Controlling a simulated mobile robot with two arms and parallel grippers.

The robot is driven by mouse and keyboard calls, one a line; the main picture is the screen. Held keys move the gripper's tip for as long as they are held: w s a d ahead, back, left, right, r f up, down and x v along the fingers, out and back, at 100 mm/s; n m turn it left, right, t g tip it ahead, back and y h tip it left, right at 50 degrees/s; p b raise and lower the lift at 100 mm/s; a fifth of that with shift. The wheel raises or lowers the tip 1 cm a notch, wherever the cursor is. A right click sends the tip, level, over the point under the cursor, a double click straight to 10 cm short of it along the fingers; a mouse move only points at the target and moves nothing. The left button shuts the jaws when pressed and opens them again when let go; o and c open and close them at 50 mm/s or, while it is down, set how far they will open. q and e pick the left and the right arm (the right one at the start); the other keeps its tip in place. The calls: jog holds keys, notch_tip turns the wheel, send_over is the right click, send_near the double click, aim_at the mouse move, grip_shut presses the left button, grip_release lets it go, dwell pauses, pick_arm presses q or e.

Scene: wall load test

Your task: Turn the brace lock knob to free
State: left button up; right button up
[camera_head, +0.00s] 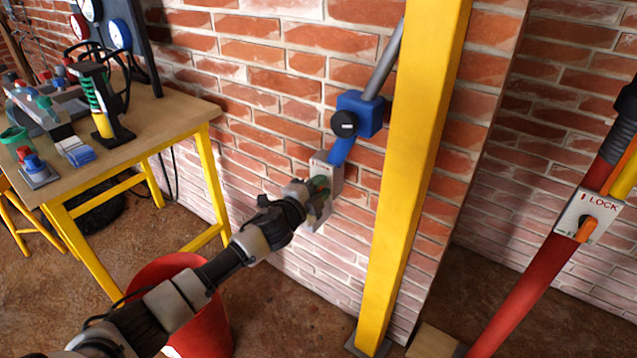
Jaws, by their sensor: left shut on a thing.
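A red brace (530,285) slants up the right side. On it is a pale plate (600,206) marked LOCK, with an orange knob (586,229) at its lower part. Smaller marking beside the knob is too small to read, and I cannot tell which setting the knob points to. My left gripper (322,196) is far to the left of this knob, beyond the yellow post. My right gripper is not in view.
A yellow post (408,200) stands between my left gripper and the red brace. A blue block with a black knob (344,123) sits above the bracket. A cluttered workbench (160,116) is at left, and a red bucket (205,325) stands below my left arm.

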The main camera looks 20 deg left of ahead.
pick_arm(q)
jog(key=shift+f+m, duration=0.25)
jog(key=shift+m, duration=0.7)
jog(key=shift+f+m, duration=0.2)
jog(key=shift+m, duration=0.75)
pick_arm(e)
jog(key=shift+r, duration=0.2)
pick_arm(q)
jog(key=o, duration=0.8)
jog(key=shift+c, duration=0.2)
jog(key=p+v, duration=0.2)
jog(key=v, duration=0.9)
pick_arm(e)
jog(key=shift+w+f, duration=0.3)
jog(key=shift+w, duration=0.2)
